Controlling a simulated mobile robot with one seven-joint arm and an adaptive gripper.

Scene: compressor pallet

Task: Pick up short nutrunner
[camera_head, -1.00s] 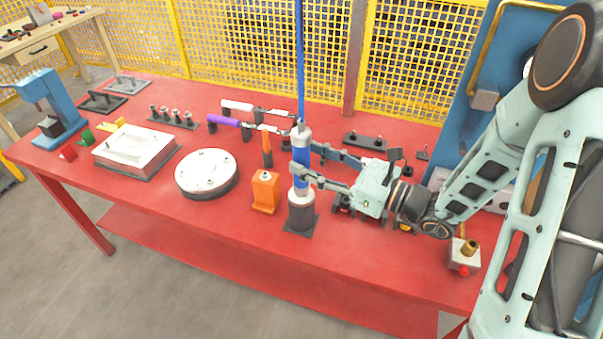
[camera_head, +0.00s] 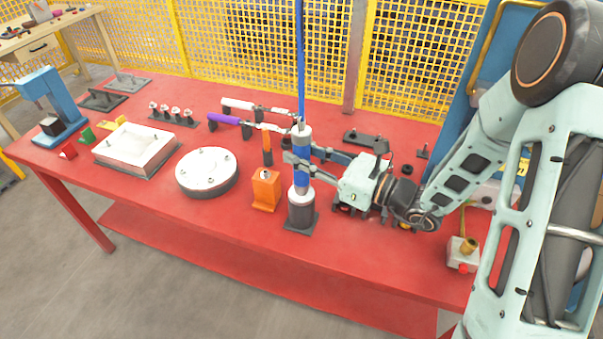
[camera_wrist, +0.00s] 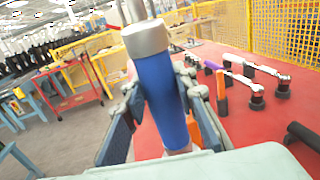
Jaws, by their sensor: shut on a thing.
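The short nutrunner (camera_head: 302,178) is an upright tool with a blue body and silver upper part. It stands in a dark and silver holder (camera_head: 300,211) on the red table, and a blue hose rises from its top. My gripper (camera_head: 302,163) reaches in from the right and is shut on the nutrunner's blue body. In the wrist view the nutrunner (camera_wrist: 160,90) stands between the two fingers, with its silver collar above them. Its lower end is mostly hidden in the wrist view.
A round white part (camera_head: 207,170) and a white rectangular housing (camera_head: 137,145) lie farther left. Purple and white wrenches (camera_head: 228,120) rest behind. The table's front strip is clear.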

